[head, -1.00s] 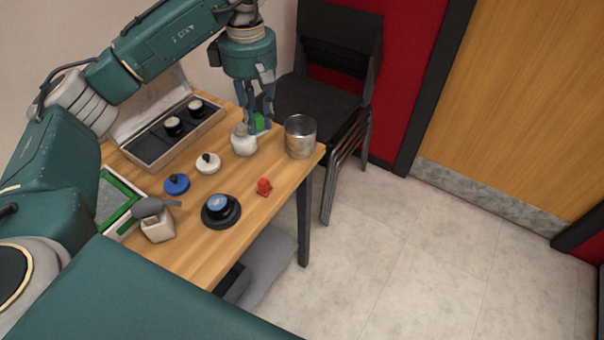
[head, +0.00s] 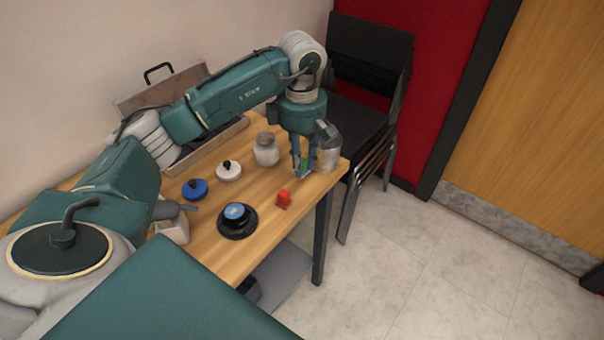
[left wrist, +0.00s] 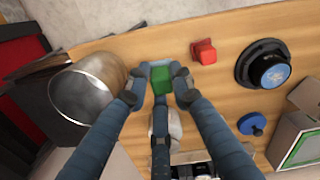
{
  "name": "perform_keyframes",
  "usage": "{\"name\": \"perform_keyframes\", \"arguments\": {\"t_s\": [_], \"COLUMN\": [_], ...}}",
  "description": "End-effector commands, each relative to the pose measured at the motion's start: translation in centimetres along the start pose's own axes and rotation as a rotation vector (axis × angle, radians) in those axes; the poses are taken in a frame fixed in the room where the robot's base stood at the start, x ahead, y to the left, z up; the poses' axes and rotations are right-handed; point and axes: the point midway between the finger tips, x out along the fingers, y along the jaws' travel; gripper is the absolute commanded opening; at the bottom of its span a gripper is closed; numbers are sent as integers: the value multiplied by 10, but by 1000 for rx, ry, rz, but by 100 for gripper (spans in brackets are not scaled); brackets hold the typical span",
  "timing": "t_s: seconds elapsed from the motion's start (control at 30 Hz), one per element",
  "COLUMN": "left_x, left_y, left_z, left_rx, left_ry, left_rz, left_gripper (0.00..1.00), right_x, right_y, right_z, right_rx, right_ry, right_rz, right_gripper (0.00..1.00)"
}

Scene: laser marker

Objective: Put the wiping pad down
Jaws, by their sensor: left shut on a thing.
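The wiping pad (left wrist: 161,79) shows as a small green block with pale edges between the fingers in the left wrist view. It also shows in the head view (head: 304,166), mostly hidden by the fingers. My left gripper (head: 301,168) points down and is shut on the pad, low over the right part of the wooden table (head: 262,213). I cannot tell whether the pad touches the tabletop. The left gripper's fingers (left wrist: 160,86) sit on both sides of the pad. My right gripper is not in view.
A metal can (head: 328,150) stands close to the gripper, near the table's right edge. A white jar (head: 266,149) is to the left. A red piece (head: 284,198) and a black round speaker (head: 238,221) lie nearer the front. Bare wood lies between them.

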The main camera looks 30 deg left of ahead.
Motion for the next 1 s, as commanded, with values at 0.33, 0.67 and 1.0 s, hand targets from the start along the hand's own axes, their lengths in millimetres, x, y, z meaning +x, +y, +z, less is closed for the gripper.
{"name": "perform_keyframes", "arguments": {"t_s": [0.33,0.67,1.0], "left_x": [33,52,55], "left_y": [-1,0,0], "left_z": [0,1,0], "left_rx": [1,1,1], "left_ry": [0,-1,-1], "left_rz": [-4,1,0], "left_gripper": [1,1,41], "right_x": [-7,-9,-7], "right_y": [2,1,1], "right_z": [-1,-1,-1], "right_rx": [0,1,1], "right_ry": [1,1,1], "right_rz": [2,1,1], "right_gripper": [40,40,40]}}
